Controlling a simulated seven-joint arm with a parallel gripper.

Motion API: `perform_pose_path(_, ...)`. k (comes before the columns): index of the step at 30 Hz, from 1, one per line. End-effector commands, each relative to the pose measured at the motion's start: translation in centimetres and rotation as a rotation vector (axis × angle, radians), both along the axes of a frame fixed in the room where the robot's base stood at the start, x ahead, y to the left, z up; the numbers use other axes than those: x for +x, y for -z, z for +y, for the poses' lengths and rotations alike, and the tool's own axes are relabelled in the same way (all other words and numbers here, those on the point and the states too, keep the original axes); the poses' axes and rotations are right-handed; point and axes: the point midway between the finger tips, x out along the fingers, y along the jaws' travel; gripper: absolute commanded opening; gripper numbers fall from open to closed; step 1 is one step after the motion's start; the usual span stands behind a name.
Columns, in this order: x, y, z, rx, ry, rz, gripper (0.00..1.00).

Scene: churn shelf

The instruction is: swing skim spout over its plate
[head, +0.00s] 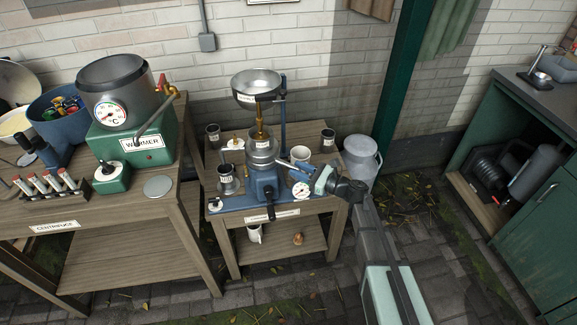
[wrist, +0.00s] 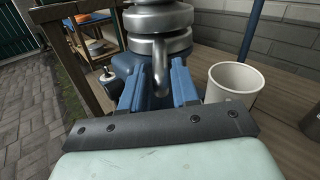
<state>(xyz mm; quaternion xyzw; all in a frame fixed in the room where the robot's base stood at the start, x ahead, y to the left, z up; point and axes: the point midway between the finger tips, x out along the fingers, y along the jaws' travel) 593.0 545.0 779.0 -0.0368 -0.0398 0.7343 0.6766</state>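The separator (head: 262,185) stands on a small wooden table, with a steel bowl (head: 257,86) on top and stacked metal rings below. In the wrist view a short metal spout (wrist: 161,72) curves down from the rings (wrist: 158,45). My gripper (head: 287,164) is at the separator's right side. In the wrist view the blue fingers of my gripper (wrist: 158,78) are apart, one on each side of the spout, with gaps showing. I cannot read a label on this spout. A round plate (head: 228,188) with a dark labelled cup on it is at the separator's left.
A white cup (head: 300,154) stands close to my fingers, and to their right in the wrist view (wrist: 233,84). A blue post (head: 283,110) rises behind the separator. A dark cup (head: 328,137) and a metal churn (head: 361,158) are at the right. A warmer bench (head: 120,195) stands left.

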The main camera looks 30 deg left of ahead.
Motion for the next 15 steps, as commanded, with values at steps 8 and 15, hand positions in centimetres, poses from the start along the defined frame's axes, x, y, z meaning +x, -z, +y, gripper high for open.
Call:
perform_pose_path(8, -0.2, 0.0, 3.6, 0.001, 0.000, -0.001, 0.30)
perform_pose_path(15, -0.3, 0.0, 4.5, 0.000, 0.000, 0.000, 0.30)
